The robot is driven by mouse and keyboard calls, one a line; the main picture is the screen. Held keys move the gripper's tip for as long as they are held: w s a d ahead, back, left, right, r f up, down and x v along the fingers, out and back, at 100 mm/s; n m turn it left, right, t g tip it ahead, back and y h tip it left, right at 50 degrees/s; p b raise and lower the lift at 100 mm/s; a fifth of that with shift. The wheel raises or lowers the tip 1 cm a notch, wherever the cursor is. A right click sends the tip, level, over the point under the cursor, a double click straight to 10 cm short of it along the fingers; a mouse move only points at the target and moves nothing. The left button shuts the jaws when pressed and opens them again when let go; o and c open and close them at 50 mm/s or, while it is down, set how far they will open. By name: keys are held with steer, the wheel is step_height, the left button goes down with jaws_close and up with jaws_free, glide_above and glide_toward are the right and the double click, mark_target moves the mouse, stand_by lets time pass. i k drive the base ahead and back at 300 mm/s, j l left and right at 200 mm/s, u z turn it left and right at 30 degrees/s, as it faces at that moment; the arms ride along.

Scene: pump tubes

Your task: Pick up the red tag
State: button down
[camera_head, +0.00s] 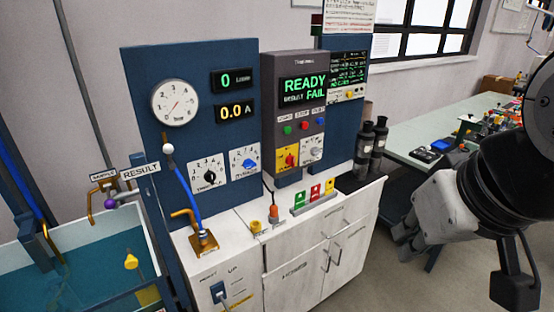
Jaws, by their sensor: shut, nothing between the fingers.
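The red tag (315,192) stands upright in a small grey holder (313,206) on the white cabinet top, in the head view. It is between a green tag (299,198) on its left and a yellow tag (329,186) on its right. My gripper (402,236) is at the right, apart from the tags and to the right of the cabinet. It is shut and empty. Its finger details are small and partly turned from view.
A blue panel (140,80) with gauge and dials and a grey control box (283,67) reading "READY" and "FAIL" stand behind the holder. Dark cylinders (364,145) stand right of the tags. A water tank (85,250) is at left, a cluttered table (425,135) at right.

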mark_target(314, 195)
steer(key=i+j+z, duration=0.3)
steer(key=j, duration=0.35)
steer(key=j+z, duration=0.3)
steer(key=j, duration=0.3)
steer(key=j+z, duration=0.3)
steer(key=j, duration=0.4)
